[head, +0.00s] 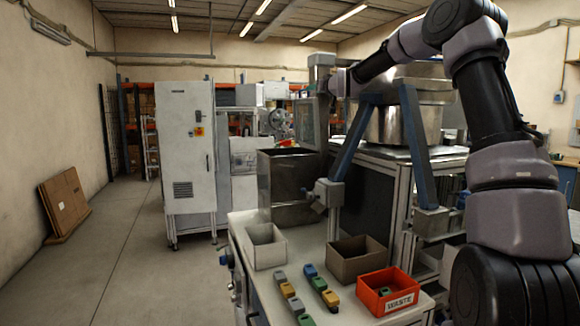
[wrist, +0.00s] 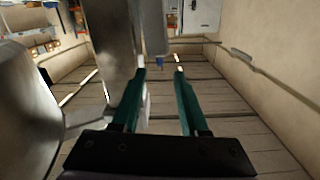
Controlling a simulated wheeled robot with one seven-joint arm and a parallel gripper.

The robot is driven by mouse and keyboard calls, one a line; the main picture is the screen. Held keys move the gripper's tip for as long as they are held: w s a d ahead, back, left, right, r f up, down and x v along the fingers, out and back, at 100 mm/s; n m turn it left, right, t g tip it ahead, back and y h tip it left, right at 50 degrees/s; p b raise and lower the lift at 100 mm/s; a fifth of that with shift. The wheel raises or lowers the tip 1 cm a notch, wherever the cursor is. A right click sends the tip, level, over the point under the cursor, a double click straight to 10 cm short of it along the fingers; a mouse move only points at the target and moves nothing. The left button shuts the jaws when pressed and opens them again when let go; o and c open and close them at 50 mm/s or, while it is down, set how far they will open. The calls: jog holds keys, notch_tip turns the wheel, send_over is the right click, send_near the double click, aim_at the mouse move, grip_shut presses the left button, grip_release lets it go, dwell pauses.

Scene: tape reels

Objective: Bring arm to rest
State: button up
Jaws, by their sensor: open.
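My gripper (wrist: 160,72) shows in the wrist view with two dark green fingers held apart. No object is between the fingers. In the head view my arm (head: 515,165) rises on the right side, bends at the top and reaches left above the bench. Its far end (head: 340,83) is near a grey machine post, and the fingers cannot be made out there. The wrist view looks tilted, with ceiling beams across its lower part and a large grey metal surface close on the left.
A worktable (head: 300,290) holds a white bin (head: 265,246), a brown bin (head: 357,258), an orange bin marked WASTE (head: 388,291) and several small coloured blocks (head: 289,290). A steel pot (head: 402,124) and blue-grey struts (head: 355,137) stand behind.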

jog(key=s+d+f+m+g+h, duration=0.1)
jog(key=s+f, duration=0.4)
jog(key=s, duration=1.4)
jog(key=s+d+f+m+g+h, duration=0.1)
jog(key=s+d+f+m+g, duration=0.2)
jog(key=s, duration=1.5)
jog(key=s+d+f+m+g+h, duration=0.1)
jog(key=s+d+f+g, duration=0.4)
jog(key=s, duration=1.4)
notch_tip(320, 180, down, 2)
jog(key=shift+s+d+f+m+g, duration=0.1)
jog(key=shift+s+d+m+g, duration=0.15)
jog(key=shift+m+g, duration=0.3)
jog(key=shift+h, duration=0.3)
